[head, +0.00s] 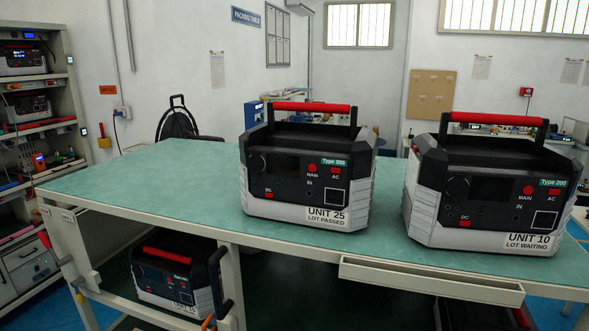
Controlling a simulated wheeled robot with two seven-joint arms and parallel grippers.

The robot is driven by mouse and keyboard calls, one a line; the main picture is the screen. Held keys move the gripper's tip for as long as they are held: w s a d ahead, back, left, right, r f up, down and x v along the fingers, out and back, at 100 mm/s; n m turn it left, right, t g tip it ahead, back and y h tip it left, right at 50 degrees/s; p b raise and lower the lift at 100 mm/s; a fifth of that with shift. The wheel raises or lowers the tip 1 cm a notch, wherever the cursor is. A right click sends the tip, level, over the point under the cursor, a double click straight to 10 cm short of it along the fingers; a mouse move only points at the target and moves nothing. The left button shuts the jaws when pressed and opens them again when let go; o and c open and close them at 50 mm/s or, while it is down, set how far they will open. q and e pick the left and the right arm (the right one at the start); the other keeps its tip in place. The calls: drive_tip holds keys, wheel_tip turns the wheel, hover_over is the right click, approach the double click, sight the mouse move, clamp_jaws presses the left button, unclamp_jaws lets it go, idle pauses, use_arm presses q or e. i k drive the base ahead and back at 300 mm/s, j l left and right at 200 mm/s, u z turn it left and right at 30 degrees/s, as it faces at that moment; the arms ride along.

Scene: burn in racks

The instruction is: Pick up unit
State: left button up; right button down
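Two black-and-grey power units with red top handles stand upright on the green-topped table (150,180). The one in the middle, Unit 25 (300,180), carries a label reading "LOT PASSED". The one at the right, Unit 10 (490,200), carries a label reading "LOT WAITING". Both are marked "Type 200", and their handles are raised. A third similar unit (165,275) sits on the shelf under the table, partly hidden by the table frame; its label is too small to read surely. Neither of my grippers is in view.
A rack (70,120) at the left holds more units on its shelves. The table's left part is clear, and a narrow gap separates the two units. A shallow pale tray (430,277) hangs at the front edge. A cable reel (177,122) stands behind the table.

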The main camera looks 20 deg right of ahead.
sight(468, 195)
drive_tip(key=z, duration=1.5)
